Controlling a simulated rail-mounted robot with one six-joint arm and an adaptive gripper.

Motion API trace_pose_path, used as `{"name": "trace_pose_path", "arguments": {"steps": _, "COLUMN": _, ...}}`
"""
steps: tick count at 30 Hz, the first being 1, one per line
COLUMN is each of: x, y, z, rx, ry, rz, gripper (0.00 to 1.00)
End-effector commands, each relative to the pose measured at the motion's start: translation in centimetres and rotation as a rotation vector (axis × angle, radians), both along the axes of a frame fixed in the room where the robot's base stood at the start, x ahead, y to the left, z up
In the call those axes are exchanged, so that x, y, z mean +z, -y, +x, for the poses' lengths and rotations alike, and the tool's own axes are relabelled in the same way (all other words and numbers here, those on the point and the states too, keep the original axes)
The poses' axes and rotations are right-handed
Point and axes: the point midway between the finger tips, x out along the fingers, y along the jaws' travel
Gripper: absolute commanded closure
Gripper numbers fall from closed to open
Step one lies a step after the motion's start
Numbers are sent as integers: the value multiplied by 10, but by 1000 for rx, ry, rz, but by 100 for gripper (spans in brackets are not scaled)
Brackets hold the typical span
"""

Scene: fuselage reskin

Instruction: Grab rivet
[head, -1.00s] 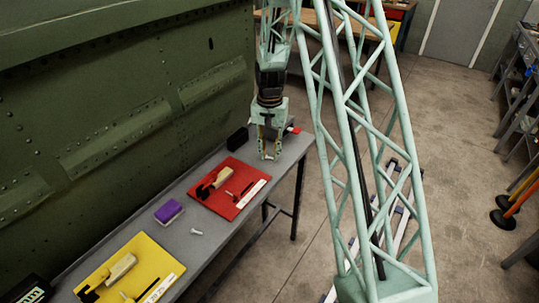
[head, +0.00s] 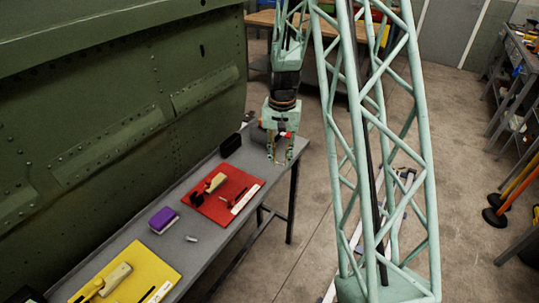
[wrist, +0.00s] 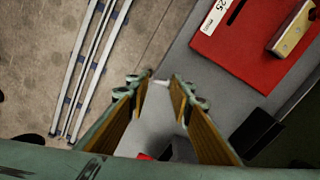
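My gripper (head: 280,161) points down over the table's far right end, past the red mat and well away from that rivet. In the wrist view my gripper (wrist: 160,86) has its two fingers apart. A small pale piece (wrist: 161,82) shows between the fingertips near the table edge; it may be another rivet, and I cannot tell whether it touches a finger.
The grey table (head: 233,226) runs along the green fuselage panel (head: 110,120). On it lie a red mat (head: 215,212) with tools, a yellow mat (head: 150,255), a purple block (head: 163,220) and a black box (head: 230,145).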

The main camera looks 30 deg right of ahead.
Motion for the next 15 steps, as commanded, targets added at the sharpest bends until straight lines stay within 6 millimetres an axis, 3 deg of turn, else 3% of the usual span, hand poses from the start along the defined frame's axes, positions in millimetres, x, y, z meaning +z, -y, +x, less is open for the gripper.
{"name": "trace_pose_path", "arguments": {"steps": 6, "x": 4, "y": 15, "z": -38, "rx": -3, "ry": 0, "rz": 0, "gripper": 83}}
{"name": "trace_pose_path", "arguments": {"steps": 15, "x": 7, "y": 26, "z": -66, "rx": -1, "ry": 0, "rz": 0, "gripper": 83}}
